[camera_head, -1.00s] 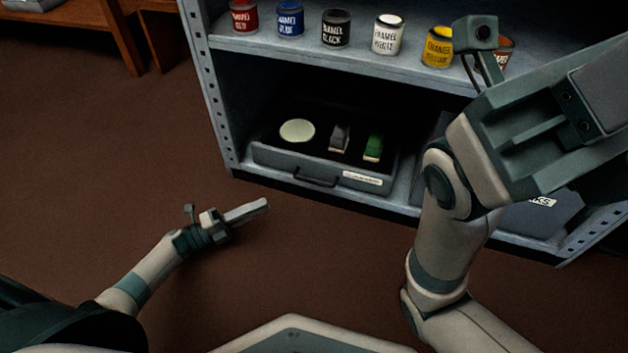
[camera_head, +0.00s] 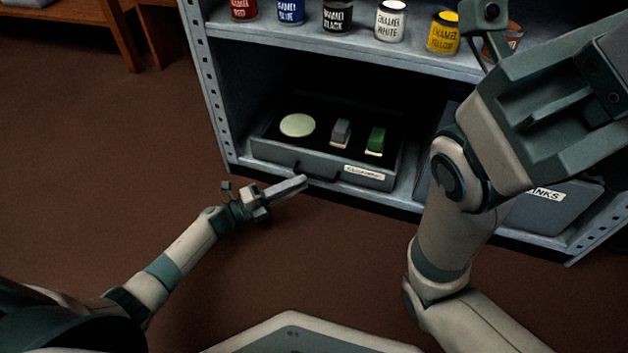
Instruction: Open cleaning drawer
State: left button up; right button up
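The grey drawer (camera_head: 275,151) sits in the shelf's lower bay, its front near the shelf's front edge. Its label (camera_head: 364,172) is too small to read surely. A dark bar handle (camera_head: 318,175) is on its front, partly hidden by my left gripper's tip. Inside lie a pale round pad (camera_head: 297,125), a grey brush (camera_head: 340,132) and a green brush (camera_head: 376,140). My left gripper (camera_head: 303,182) points right, its tip at the handle's left end. I cannot tell whether it touches, or whether its fingers are apart. My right gripper (camera_head: 560,115) is raised at the upper right; its fingertips are unclear.
Several enamel paint cans, including a white one (camera_head: 390,22), stand on the upper shelf board (camera_head: 300,38). A grey bin (camera_head: 555,210) is right of the drawer, partly behind my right arm. A wooden bench (camera_head: 118,30) is at upper left. The brown floor in front is clear.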

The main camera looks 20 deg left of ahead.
aim_at(314, 176)
pick_arm(q)
jog(key=shift+b+x, duration=0.8)
jog(key=shift+x, duration=2)
grip_shut()
